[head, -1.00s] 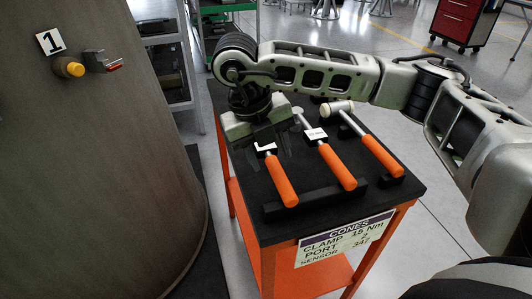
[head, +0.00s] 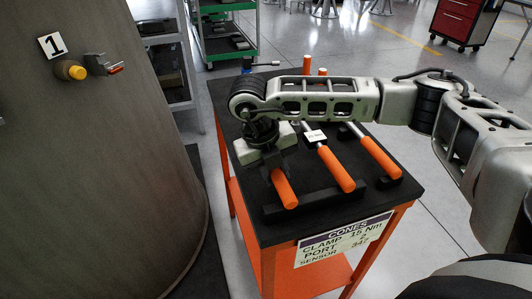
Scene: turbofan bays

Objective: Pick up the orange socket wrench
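Three orange-handled tools lie side by side on a black-topped cart (head: 405,200). The left tool (head: 284,189) shows only its orange handle; its head is hidden under my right gripper. The middle tool (head: 336,168) has a metal shaft with a white tag. The right tool (head: 380,158) is partly hidden by my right arm. Which one is the socket wrench is not clear from shape here. My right gripper (head: 277,167) points down at the upper end of the left tool's handle, its fingers close beside it. Whether they grip it is not clear. My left gripper is out of view.
Black rests (head: 317,198) lie under the handles. Orange upright pieces (head: 307,64) show behind my arm at the cart's back. A large grey cylinder (head: 95,180) marked 1, with a yellow knob and red-tipped latch, stands left of the cart. A green shelf trolley is behind.

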